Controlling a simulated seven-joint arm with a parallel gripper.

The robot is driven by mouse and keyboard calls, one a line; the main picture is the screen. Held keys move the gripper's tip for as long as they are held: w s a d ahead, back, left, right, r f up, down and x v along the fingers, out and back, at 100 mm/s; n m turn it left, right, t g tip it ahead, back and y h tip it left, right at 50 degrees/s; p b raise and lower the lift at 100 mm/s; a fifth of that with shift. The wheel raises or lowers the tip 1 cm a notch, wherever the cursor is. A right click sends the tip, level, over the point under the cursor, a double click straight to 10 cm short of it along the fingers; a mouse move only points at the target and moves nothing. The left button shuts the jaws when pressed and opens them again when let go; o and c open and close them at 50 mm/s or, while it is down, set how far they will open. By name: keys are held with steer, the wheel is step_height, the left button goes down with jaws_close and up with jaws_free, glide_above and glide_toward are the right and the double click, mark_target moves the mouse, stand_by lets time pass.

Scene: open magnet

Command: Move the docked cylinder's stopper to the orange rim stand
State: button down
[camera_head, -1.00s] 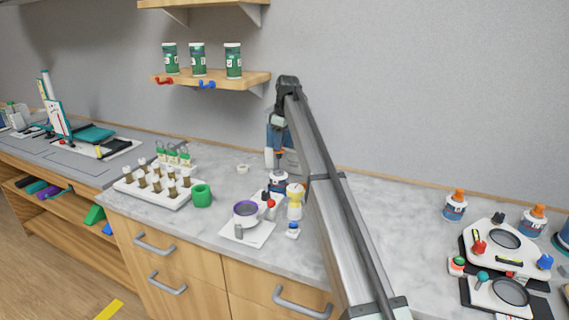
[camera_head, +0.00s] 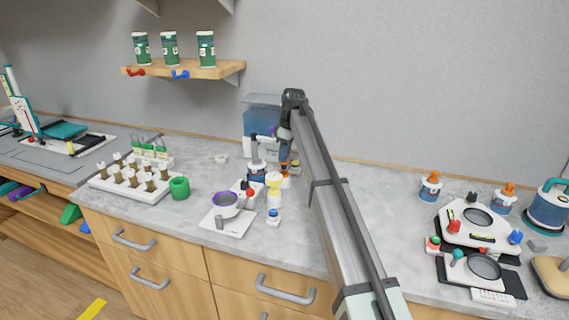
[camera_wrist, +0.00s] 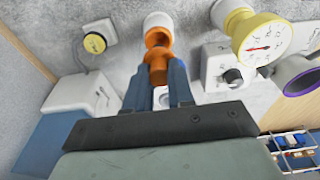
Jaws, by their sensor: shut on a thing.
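My gripper (camera_wrist: 157,84) points down at the counter. Its two blue fingers are closed on a small orange stopper (camera_wrist: 157,71) in the wrist view. Just beyond it is a white stand with an orange rim (camera_wrist: 158,37); the stopper overlaps the rim in this view, and I cannot tell whether they touch. In the head view my gripper (camera_head: 287,163) is low over the counter, with orange and white parts under it, too small to separate. A blue and white upright cylinder (camera_head: 257,173) stands just left of it, probably the docked cylinder.
A yellow-rimmed dial (camera_wrist: 258,42) and a white knobbed box (camera_wrist: 222,72) stand close on the right. A purple-rimmed bowl (camera_head: 224,199) is in front. A blue tank (camera_head: 261,119) stands behind. The counter is clear right of my arm up to the orange-topped bottles (camera_head: 430,187).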

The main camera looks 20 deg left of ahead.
steer(key=shift+f, duration=1.9)
steer(key=shift+f, duration=0.45)
steer(key=c, duration=1)
jaws_free()
steer(key=r, duration=0.4)
steer(key=d+r, duration=0.1)
steer(key=r, duration=0.7)
steer(key=shift+d+r, duration=0.35)
steer(key=shift+r, duration=0.05)
